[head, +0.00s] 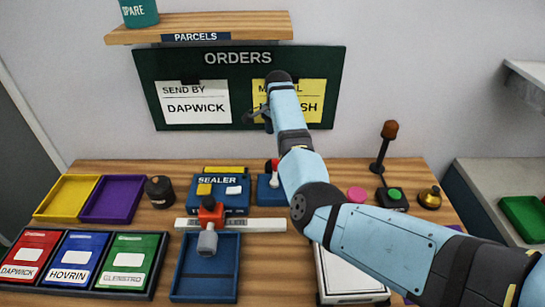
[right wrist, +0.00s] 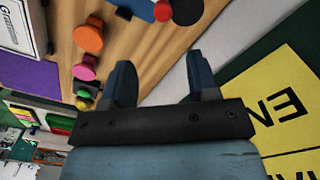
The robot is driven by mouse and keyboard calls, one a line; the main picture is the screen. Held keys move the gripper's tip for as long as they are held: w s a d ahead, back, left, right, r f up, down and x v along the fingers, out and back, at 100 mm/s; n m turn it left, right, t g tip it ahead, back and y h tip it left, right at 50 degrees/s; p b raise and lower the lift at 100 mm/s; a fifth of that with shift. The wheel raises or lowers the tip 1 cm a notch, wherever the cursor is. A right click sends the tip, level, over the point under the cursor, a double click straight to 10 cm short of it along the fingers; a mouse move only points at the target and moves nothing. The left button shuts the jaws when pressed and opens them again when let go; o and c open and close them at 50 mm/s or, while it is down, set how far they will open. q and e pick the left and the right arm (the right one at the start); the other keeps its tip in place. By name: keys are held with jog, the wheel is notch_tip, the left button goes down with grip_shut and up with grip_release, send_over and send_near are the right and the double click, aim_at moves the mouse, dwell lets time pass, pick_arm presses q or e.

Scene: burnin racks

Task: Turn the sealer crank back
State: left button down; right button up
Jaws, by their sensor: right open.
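The sealer (head: 222,196) is a blue box marked SEALER, with a yellow and a white patch, standing at the middle of the wooden table. At its front is a red-orange part with a grey cylindrical handle (head: 207,240) pointing toward the table's front; it looks like the crank. Nothing holds it. My right gripper (head: 256,116) is raised in front of the orders board, well above and behind the sealer. In the right wrist view its two fingers (right wrist: 162,72) stand apart with nothing between them. My left gripper is not in view.
A blue-based device with a red knob (head: 274,165) stands right of the sealer, partly behind my right arm. A blue tray (head: 178,290) lies in front of the sealer. Yellow and purple trays (head: 115,197) are at left. The orders board (head: 240,72) hangs behind.

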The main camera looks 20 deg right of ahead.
aim_at(275, 160)
jog(key=f, duration=1.3)
jog(key=shift+w+a+b, duration=0.15)
jog(key=shift+a+b, duration=0.1)
jog(key=shift+b, duration=0.05)
jog(key=c, duration=0.9)
